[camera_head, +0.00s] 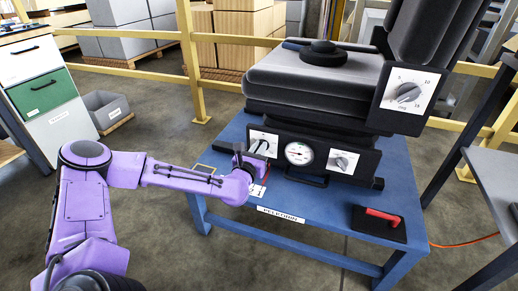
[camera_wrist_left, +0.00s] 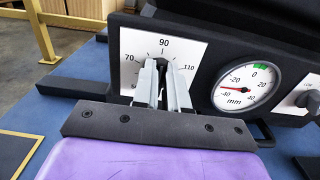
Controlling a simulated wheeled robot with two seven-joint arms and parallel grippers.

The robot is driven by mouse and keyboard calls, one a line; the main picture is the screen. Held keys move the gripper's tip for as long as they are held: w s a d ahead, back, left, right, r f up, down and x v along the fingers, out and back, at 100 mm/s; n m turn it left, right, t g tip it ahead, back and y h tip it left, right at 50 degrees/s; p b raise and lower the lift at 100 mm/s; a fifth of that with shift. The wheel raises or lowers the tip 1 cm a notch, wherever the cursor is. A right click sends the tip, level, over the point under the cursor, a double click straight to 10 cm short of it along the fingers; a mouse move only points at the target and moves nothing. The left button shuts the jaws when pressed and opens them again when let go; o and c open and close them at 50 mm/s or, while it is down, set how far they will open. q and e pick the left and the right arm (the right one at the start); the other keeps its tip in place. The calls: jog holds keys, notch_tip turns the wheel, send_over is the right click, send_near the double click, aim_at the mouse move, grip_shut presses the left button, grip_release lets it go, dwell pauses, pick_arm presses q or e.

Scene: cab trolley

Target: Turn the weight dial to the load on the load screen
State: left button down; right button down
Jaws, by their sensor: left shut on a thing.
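The weight dial (camera_wrist_left: 146,62) is a white plate with black marks reading 70, 90 and 110, on the dark front panel of a seat. In the head view its plate (camera_head: 264,141) shows just above my left gripper (camera_head: 250,157). My left gripper's two grey fingers (camera_wrist_left: 163,84) are shut on the dial's knob, around its sides. The knob and its pointer are mostly hidden between the fingers, so I cannot read the setting. A small white card with red marks (camera_head: 257,190) lies partly behind the gripper; I cannot tell if it is the load screen. My right gripper is out of view.
A round mm gauge (camera_head: 299,153) and another knob (camera_head: 342,162) sit right of the dial. A degree dial (camera_head: 408,91) is on the seat's side. The seat (camera_head: 315,80) stands on a blue table (camera_head: 330,210). A red handle (camera_head: 382,217) lies at the front right.

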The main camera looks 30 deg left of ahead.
pick_arm(q)
jog(key=m+p, duration=0.1)
jog(key=m, duration=0.4)
jog(key=d+f+m+p, duration=0.1)
jog(key=m+p, duration=0.1)
jog(key=m, duration=0.4)
jog(key=m+p, duration=0.2)
jog(key=m, duration=0.4)
jog(key=shift+w+d+f, duration=0.15)
jog(key=shift+d, duration=0.1)
jog(key=shift+f+m+p, duration=0.25)
jog(key=shift+m+p, duration=0.1)
jog(key=shift+m, duration=1.15)
jog(key=shift+a, duration=0.1)
jog(key=c, duration=1.2)
grip_release()
jog(key=shift+o, duration=0.2)
